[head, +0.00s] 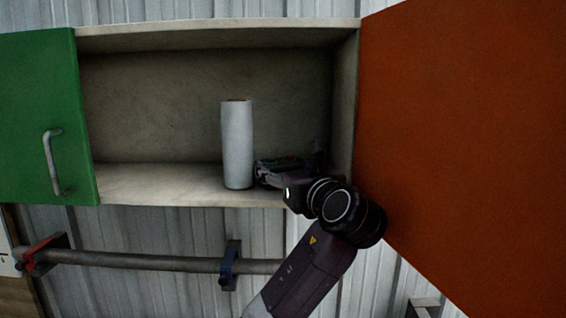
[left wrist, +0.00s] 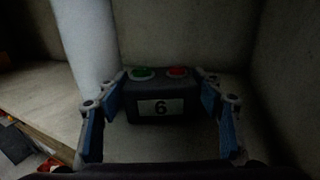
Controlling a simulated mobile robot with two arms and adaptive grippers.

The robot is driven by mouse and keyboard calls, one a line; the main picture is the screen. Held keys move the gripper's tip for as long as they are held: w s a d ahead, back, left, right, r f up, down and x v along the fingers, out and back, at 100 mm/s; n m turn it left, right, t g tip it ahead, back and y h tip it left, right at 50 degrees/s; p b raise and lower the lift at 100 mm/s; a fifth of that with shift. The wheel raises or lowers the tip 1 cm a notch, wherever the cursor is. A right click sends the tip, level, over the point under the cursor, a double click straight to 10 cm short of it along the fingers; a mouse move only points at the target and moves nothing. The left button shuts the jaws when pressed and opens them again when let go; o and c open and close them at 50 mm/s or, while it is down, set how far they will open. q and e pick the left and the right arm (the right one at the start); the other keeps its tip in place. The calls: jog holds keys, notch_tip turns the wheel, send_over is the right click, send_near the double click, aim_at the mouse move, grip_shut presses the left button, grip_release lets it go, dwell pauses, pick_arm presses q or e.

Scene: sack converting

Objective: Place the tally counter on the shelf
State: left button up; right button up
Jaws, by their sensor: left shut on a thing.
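The tally counter (left wrist: 161,108) is a dark box with a green button, a red button and a white plate reading 6. In the left wrist view it sits between the two blue-padded fingers of my left gripper (left wrist: 162,95), which is shut on it. In the head view my left gripper (head: 284,172) reaches into the open cabinet at the right end of the shelf (head: 150,182), and mostly hides the counter. I cannot tell whether the counter's underside touches the shelf. My right gripper is not in view.
A white cylinder (head: 237,145) stands upright on the shelf, just left of my gripper. The cabinet's right side wall (head: 345,110) is close on the other side. An orange door (head: 460,120) stands open at right, a green door (head: 40,115) at left. The shelf's left part is clear.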

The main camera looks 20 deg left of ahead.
pick_arm(q)
jog(key=shift+f, duration=0.1)
jog(key=o, duration=1.1)
jog(key=shift+c, duration=0.2)
jog(key=shift+s+d+b, duration=0.2)
jog(key=shift+d+b, duration=0.05)
jog(key=shift+b, duration=0.05)
jog(key=b+v, duration=0.5)
jog(key=v, duration=0.6)
jog(key=shift+s+b, duration=0.25)
jog(key=shift+b, duration=0.1)
